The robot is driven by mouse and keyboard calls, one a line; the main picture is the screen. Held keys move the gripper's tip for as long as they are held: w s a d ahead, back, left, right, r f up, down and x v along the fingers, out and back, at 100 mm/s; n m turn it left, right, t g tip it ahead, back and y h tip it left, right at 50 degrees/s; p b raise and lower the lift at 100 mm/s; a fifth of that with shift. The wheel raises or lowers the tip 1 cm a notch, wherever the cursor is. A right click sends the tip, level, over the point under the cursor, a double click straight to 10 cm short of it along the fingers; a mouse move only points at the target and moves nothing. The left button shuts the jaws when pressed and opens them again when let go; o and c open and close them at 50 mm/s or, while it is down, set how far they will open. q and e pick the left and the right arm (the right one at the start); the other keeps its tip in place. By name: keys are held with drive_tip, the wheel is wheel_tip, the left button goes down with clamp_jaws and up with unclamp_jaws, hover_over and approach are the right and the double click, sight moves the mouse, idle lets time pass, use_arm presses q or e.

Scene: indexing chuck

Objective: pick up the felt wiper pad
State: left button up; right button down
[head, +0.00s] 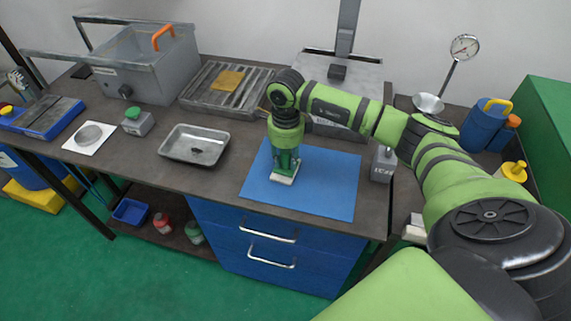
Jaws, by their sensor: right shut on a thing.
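The felt wiper pad (283,181) is a small pale block at the left part of the blue mat (330,189) on the workbench. My right gripper (286,171) points straight down over it and is shut on it. The gripper hides most of the pad's upper part. The pad's pale lower edge shows at the mat; I cannot tell whether it touches the mat or hangs just above. My left gripper is not in view.
A slatted rack (250,107) with a yellow cloth (227,81) is behind. A grey block (383,165) stands right of the mat. The mat's right part is clear.

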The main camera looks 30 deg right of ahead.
drive_tip(key=shift+r+b, duration=0.35)
drive_tip(key=shift+r, duration=0.15)
wheel_tip(320, 180, up, 3)
drive_tip(key=shift+f+b, duration=0.1)
drive_tip(key=shift+b, duration=0.7)
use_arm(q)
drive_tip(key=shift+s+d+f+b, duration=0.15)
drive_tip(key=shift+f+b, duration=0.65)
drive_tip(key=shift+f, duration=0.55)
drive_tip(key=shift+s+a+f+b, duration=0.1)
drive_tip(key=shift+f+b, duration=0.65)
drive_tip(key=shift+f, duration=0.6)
use_arm(e)
drive_tip(key=s+a+r, duration=0.5)
drive_tip(key=s+r, duration=0.2)
drive_tip(key=s, duration=0.3)
drive_tip(key=shift+s+r, duration=0.15)
drive_tip(key=shift+s, duration=0.2)
drive_tip(key=c, duration=2)
unclamp_jaws()
